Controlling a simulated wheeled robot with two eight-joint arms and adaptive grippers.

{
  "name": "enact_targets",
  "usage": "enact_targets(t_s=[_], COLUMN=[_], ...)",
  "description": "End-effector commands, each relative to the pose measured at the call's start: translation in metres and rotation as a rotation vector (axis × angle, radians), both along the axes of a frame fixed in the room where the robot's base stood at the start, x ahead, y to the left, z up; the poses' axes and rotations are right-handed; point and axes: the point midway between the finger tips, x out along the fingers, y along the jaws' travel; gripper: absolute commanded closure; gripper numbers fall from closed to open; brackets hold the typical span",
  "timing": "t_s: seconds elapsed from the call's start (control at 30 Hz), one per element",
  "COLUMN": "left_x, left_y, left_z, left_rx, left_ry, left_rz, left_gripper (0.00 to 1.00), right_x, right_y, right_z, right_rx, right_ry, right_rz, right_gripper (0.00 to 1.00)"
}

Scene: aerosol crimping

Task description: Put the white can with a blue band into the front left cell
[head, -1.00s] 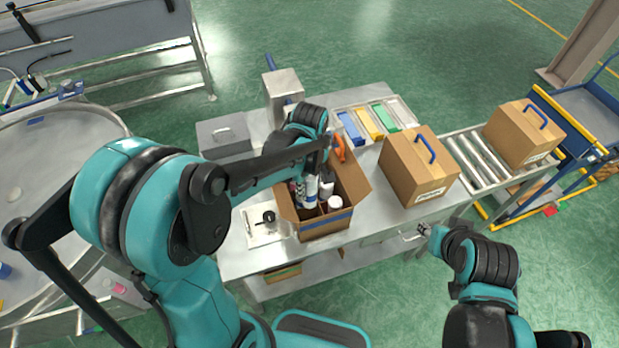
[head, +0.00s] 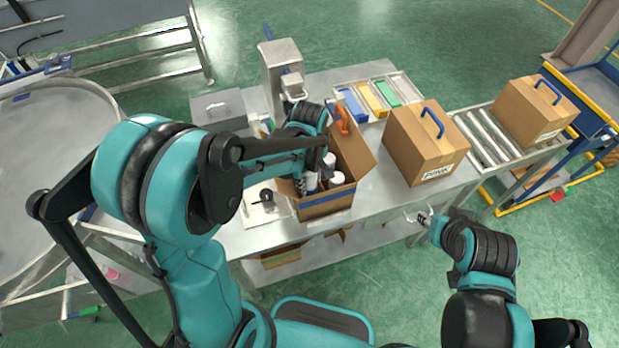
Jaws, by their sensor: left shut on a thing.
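The open cardboard box (head: 326,208) stands at the table's front edge, with a blue strip along its front wall. My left gripper (head: 304,183) reaches down into its left part and is shut on a white can (head: 312,184), which looks upright. My arm and the box wall hide most of this can, so its band is not clear. Other cans with pale tops (head: 337,178) stand in the box to the right of it and behind. The cell walls are mostly hidden. My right gripper (head: 423,218) is by the table's front edge, away from the box; its jaws are too small to read.
A closed carton (head: 424,150) with a blue handle stands right of the open box, before a roller conveyor (head: 488,135). Coloured trays (head: 376,98) lie behind. A white plate with a black item (head: 265,203) lies left of the box.

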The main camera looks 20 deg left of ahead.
Motion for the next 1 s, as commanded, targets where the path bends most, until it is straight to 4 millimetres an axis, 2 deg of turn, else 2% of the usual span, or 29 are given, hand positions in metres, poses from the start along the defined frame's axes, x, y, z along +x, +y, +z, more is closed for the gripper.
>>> enact_targets(t_s=[0.03, 0.2, 0.5, 0.7, 1.0], left_x=[0.000, 0.000, 0.000, 0.000, 0.000], left_y=[0.000, 0.000, 0.000, 0.000, 0.000], left_z=[-0.009, -0.027, -0.053, -0.060, -0.060], left_rx=[0.000, 0.000, 0.000, 0.000, 0.000], left_ry=[0.000, 0.000, 0.000, 0.000, 0.000], left_rz=[0.000, 0.000, 0.000, 0.000, 0.000], left_gripper=[0.97, 0.97, 0.97, 0.97, 0.97], right_x=[0.000, 0.000, 0.000, 0.000, 0.000], right_y=[0.000, 0.000, 0.000, 0.000, 0.000], right_z=[-0.008, -0.021, -0.041, -0.046, -0.046], right_rx=[0.000, 0.000, 0.000, 0.000, 0.000], right_ry=[0.000, 0.000, 0.000, 0.000, 0.000], right_rz=[0.000, 0.000, 0.000, 0.000, 0.000], right_gripper=[0.65, 0.65, 0.65, 0.65, 0.65])
